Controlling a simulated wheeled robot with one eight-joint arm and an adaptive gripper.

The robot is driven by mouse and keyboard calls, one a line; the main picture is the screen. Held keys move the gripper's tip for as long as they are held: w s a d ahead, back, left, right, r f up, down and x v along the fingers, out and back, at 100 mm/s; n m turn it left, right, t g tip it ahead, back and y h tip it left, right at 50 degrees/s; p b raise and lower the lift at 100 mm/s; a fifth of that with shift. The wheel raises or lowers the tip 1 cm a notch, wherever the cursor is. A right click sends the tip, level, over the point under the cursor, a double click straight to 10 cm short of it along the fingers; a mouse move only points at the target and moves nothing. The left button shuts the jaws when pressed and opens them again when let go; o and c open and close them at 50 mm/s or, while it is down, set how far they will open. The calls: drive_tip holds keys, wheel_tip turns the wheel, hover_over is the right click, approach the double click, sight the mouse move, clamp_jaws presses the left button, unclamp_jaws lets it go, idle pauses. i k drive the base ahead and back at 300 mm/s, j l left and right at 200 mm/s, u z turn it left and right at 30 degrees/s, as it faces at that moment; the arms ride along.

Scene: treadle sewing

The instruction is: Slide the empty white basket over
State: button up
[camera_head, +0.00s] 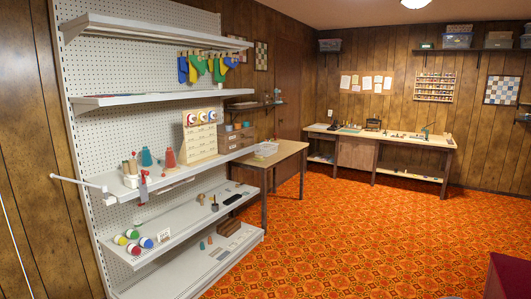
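A small whitish basket or bin (266,149) sits on the wooden side table (283,160), near its left end by the shelf unit. It is too small to tell whether it is empty. A second small white container (131,181) stands on the middle shelf among bottles and tools; I cannot tell whether it is a basket. My gripper is not in view.
A long workbench (385,137) stands along the back wall. The orange patterned floor (330,235) is clear. A dark red object (508,275) is at lower right.

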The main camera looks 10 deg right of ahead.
sight(266, 152)
drive_tip(key=u, duration=0.3)
drive_tip(key=i+z, duration=0.15)
drive_tip(key=i, duration=0.55)
drive_tip(key=i+j+z, duration=0.1)
drive_tip(key=i, duration=0.55)
drive_tip(key=i+j+z, duration=0.15)
drive_tip(key=i, duration=0.55)
drive_tip(key=i+l+z, duration=0.2)
drive_tip(key=i+z, duration=0.25)
drive_tip(key=i, duration=0.5)
drive_tip(key=i+j+z, duration=0.15)
drive_tip(key=i+z, duration=0.3)
drive_tip(key=i, duration=0.5)
drive_tip(key=i+u, duration=0.2)
drive_tip(key=i, duration=0.5)
drive_tip(key=i+u, duration=0.15)
drive_tip(key=i, duration=0.6)
drive_tip(key=i+l+u, duration=0.2)
drive_tip(key=i, duration=0.5)
drive_tip(key=i+j+u, duration=0.25)
drive_tip(key=i, duration=0.45)
drive_tip(key=i+u, duration=0.25)
drive_tip(key=i, duration=0.45)
